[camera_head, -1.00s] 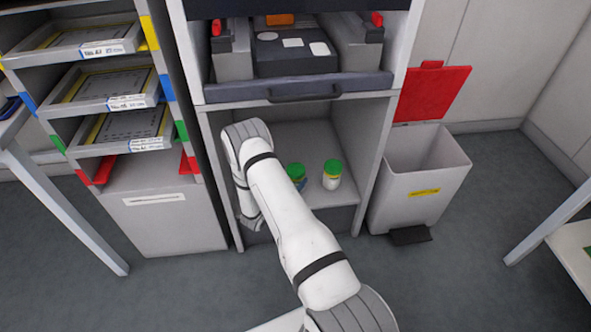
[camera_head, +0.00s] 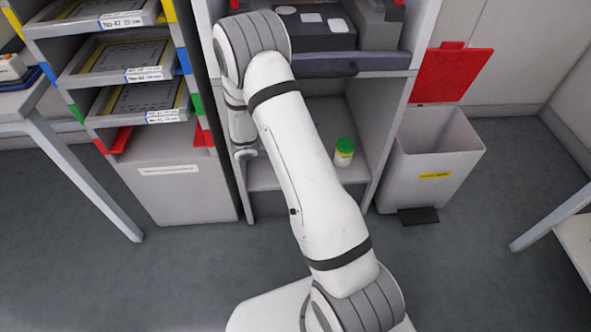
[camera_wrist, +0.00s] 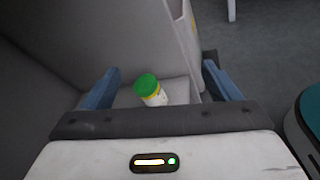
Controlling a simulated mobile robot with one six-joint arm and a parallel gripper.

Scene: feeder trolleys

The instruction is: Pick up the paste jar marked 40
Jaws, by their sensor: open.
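A jar with a green lid and a white and yellow body (camera_head: 344,152) stands upright on the lower shelf of the cabinet in the head view. A green-lidded jar (camera_wrist: 150,90) also shows in the wrist view, beyond my gripper (camera_wrist: 160,67). The blue fingers are spread wide, with nothing between them; the jar appears in the gap, farther off. I cannot read a number on either, nor tell whether both views show the same jar. My arm hides part of the shelf and the gripper's tips in the head view.
The lower shelf (camera_head: 352,175) has side walls close to my arm. A dark drawer with a handle (camera_head: 385,65) overhangs it. A tray rack (camera_head: 170,185) stands left and a bin with a raised red lid (camera_head: 430,155) right. The floor between is open.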

